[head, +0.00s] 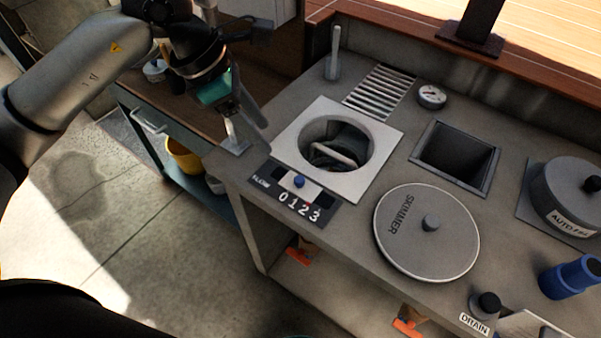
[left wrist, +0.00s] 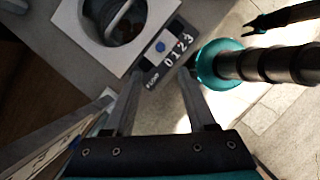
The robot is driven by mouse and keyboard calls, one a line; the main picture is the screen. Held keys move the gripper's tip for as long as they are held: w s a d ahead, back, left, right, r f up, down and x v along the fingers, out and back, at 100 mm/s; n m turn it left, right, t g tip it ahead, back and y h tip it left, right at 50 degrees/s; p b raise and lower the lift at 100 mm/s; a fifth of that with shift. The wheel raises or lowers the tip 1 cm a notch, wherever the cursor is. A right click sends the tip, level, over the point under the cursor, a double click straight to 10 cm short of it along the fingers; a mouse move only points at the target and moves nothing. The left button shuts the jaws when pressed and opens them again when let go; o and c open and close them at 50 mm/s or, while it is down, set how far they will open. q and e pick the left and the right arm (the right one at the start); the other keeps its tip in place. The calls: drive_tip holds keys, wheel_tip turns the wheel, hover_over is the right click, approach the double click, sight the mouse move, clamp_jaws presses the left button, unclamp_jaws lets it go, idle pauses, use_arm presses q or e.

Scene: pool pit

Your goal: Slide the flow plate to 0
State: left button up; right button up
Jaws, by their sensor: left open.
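The flow plate is a small white slide with a blue knob (head: 299,181) on a black strip (head: 262,181) marked FLOW and 0 1 2 3. The knob sits toward the low end, about beside the 1; its exact mark is hard to tell. The left wrist view shows the blue knob (left wrist: 160,46) too, beyond my fingertips. My left gripper (head: 250,145) is open and empty, above the counter's left corner and left of the strip. In the left wrist view my left gripper (left wrist: 160,76) has its fingers apart, pointing toward the strip.
A white square frame (head: 381,139) with a round opening lies directly behind the strip. A round skimmer lid (head: 440,249) lies to its right. A slatted grate (head: 379,92), upright handle (head: 333,58) and gauge (head: 432,96) stand farther back. Counter in front of the strip is narrow.

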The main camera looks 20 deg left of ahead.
sight(298, 178)
use_arm(q)
drive_tip(key=b+x, duration=0.1)
drive_tip(key=x, duration=1.3)
drive_tip(key=shift+f, duration=0.3)
clamp_jaws()
idle(0.7)
